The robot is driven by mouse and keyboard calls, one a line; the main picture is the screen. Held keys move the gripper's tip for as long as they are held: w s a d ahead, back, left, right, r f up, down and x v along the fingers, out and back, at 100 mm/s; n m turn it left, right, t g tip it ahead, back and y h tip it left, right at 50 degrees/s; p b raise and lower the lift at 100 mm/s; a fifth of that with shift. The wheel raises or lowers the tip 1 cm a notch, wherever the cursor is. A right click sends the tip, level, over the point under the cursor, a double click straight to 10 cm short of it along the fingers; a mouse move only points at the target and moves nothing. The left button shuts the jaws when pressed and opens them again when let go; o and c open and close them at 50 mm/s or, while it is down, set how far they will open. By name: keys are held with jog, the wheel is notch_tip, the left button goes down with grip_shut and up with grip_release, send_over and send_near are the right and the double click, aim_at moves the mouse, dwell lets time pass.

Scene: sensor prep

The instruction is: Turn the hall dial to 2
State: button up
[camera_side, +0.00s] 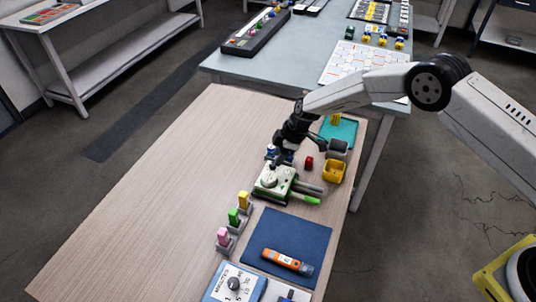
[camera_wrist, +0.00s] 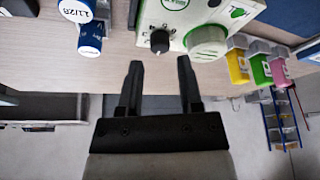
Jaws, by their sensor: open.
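A white and green instrument box (camera_side: 275,183) stands on the wooden table, just below my gripper (camera_side: 279,163) in the side view. In the wrist view its panel (camera_wrist: 218,12) fills the top middle, with a small black knob (camera_wrist: 160,41) and a larger pale round knob (camera_wrist: 207,42). I cannot read which is the hall dial or its setting. My gripper (camera_wrist: 159,64) is open and empty. The black knob lies in line with the gap between the fingers, beyond their tips, with no visible contact.
Blue-and-white cylinders (camera_wrist: 90,38) stand close by the box. Yellow, green and pink blocks in holders (camera_wrist: 258,66) line its other side. A minutes dial (camera_side: 234,284), a blue mat (camera_side: 285,235), an orange tool (camera_side: 287,262) and a yellow bin (camera_side: 334,172) are nearby. The table's left is clear.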

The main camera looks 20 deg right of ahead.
aim_at(273, 164)
jog(key=shift+x, duration=1.5)
grip_shut()
